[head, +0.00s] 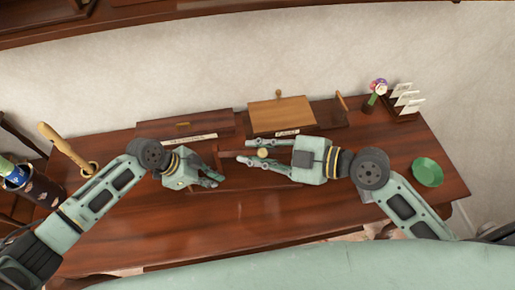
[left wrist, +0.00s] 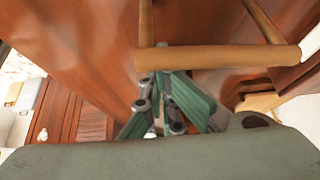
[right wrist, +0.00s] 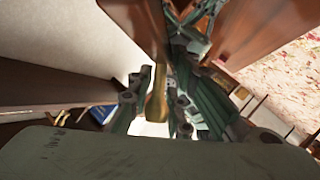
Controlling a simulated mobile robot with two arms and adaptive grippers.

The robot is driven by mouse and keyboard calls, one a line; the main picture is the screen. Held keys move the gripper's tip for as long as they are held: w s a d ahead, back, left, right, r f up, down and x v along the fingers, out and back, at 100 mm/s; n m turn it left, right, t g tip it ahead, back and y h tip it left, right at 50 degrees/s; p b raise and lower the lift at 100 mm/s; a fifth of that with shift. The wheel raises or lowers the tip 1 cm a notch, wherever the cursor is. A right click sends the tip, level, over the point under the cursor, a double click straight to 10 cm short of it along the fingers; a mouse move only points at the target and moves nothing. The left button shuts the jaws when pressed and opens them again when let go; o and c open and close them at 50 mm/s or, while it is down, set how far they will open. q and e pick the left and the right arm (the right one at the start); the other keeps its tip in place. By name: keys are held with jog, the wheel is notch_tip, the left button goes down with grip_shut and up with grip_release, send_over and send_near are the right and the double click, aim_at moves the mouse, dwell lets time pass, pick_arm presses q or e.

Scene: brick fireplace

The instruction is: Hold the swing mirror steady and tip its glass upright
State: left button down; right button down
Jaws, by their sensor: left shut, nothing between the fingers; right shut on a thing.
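The swing mirror (head: 250,183) is a low, dark reddish wooden piece in the middle of the desk, partly hidden by my grippers. My right gripper (head: 250,152) is shut on its gold-coloured knob or post (head: 263,153), which also shows between the fingers in the right wrist view (right wrist: 157,95). My left gripper (head: 213,180) is shut and empty at the mirror's left side. In the left wrist view, a light brown wooden bar with two uprights (left wrist: 215,57) crosses close beyond the fingertips; I cannot tell if they touch. The tilt of the glass is unclear.
A dark box (head: 185,125) and a box with a lighter lid (head: 281,113) stand behind, near the wall. A letter rack (head: 402,107), flowers (head: 378,88) and a green bowl (head: 427,172) are at right. The desk front (head: 200,235) is clear.

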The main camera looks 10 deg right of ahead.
pick_arm(q)
jog(key=shift+a+f, duration=0.1)
jog(key=shift+a, duration=0.05)
pick_arm(e)
jog(key=shift+w+r, duration=0.15)
jog(key=shift+w+r, duration=0.15)
jog(key=shift+w, duration=0.1)
